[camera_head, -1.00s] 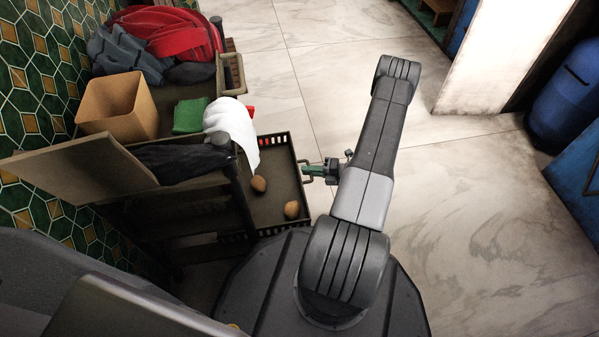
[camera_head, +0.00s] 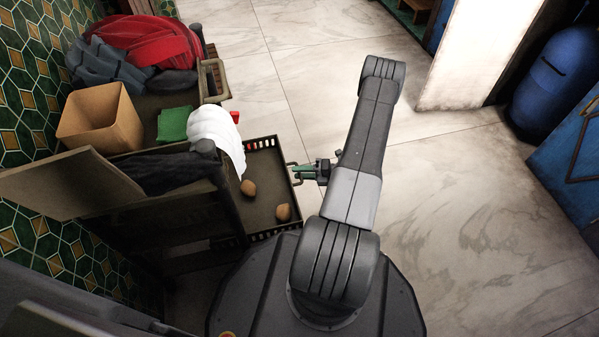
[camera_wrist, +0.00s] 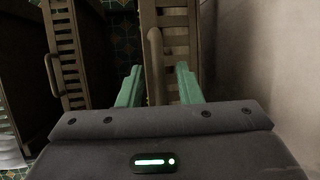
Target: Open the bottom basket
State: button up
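A dark slatted basket (camera_head: 262,212) sticks out of the cart on its right side in the head view, with two brown potato-like items in its open part. Its handle (camera_head: 293,174) faces my gripper (camera_head: 308,172). In the wrist view the basket's slatted rim (camera_wrist: 170,20) runs upright and its handle (camera_wrist: 156,65) lies between the two green fingers. My gripper (camera_wrist: 158,84) has its fingers apart, one on each side of the handle, with gaps visible. The exact contact with the handle is unclear. The basket's inner end is hidden under the cart.
Another slatted basket front (camera_wrist: 68,45) with its own handle shows at left in the wrist view. The cart top holds a cardboard box (camera_head: 98,120), green cloth (camera_head: 173,124), red cloth (camera_head: 155,40) and white cloth (camera_head: 215,130). Floor at right is clear before a blue cylinder (camera_head: 555,80).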

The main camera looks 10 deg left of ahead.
jog(key=w+d+r+p, duration=0.1)
jog(key=d+r+p, duration=0.1)
jog(key=d, duration=1)
jog(key=shift+w+d+r+p, duration=0.15)
jog(key=shift+d+p, duration=0.25)
jog(key=shift+p, duration=0.15)
jog(key=a+b, duration=0.1)
jog(key=a, duration=0.3)
jog(key=s+a+f+b, duration=0.1)
jog(key=a, duration=0.4)
jog(key=a+f+b, duration=0.1)
jog(key=a, duration=0.3)
jog(key=shift+s+a+f+b, duration=0.2)
jog(key=shift+s+a+b, duration=0.1)
jog(key=shift+a, duration=0.1)
